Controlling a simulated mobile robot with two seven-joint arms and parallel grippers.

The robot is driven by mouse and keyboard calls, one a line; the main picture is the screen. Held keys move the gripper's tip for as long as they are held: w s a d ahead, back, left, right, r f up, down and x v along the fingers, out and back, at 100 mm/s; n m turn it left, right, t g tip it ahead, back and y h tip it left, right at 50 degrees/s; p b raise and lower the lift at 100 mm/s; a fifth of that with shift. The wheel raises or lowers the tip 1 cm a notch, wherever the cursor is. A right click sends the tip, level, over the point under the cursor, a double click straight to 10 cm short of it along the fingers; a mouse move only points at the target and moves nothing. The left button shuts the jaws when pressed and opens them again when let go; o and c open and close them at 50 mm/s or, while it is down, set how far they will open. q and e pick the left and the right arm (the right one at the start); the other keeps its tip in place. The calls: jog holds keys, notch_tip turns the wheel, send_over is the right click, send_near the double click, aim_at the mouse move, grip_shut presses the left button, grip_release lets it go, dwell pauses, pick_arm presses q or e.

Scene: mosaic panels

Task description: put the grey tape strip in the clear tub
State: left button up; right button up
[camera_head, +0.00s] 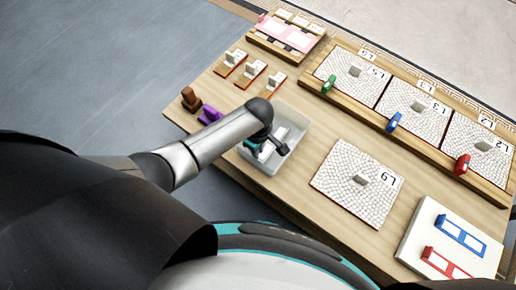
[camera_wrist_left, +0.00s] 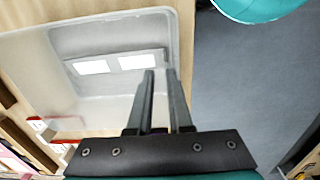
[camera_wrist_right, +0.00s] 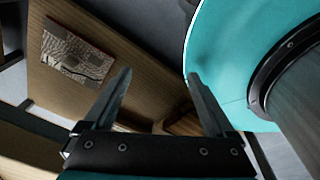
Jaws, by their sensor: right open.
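The clear tub (camera_head: 262,163) stands on the table left of the middle; its rim and wall fill the upper left of the left wrist view (camera_wrist_left: 110,18). The grey tape strip (camera_wrist_left: 118,62), with two white windows, is inside the tub's outline. My left gripper (camera_wrist_left: 161,72) points down into the tub, its fingers close together at the strip's right end. It looks shut on that end; the fingers partly hide the contact. In the head view my left gripper (camera_head: 268,148) covers part of the strip. My right gripper (camera_wrist_right: 157,75) is open and empty, away from the tub.
A mosaic panel marked L9 (camera_head: 350,190) lies right of the tub. A wooden rack (camera_head: 300,85) with several panels runs along the back. A white board (camera_head: 420,235) holds blue and red strips. Purple (camera_head: 209,115) and brown (camera_head: 191,99) items stand left of the tub.

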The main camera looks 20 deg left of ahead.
pick_arm(q)
jog(key=shift+r, duration=0.1)
jog(key=shift+r, duration=0.3)
notch_tip(320, 180, up, 12)
jog(key=p, duration=0.6)
jog(key=shift+r, duration=0.2)
pick_arm(e)
notch_tip(320, 180, up, 6)
jog(key=s+a, duration=0.2)
jog(key=shift+s+g, duration=0.3)
jog(key=shift+s, duration=0.05)
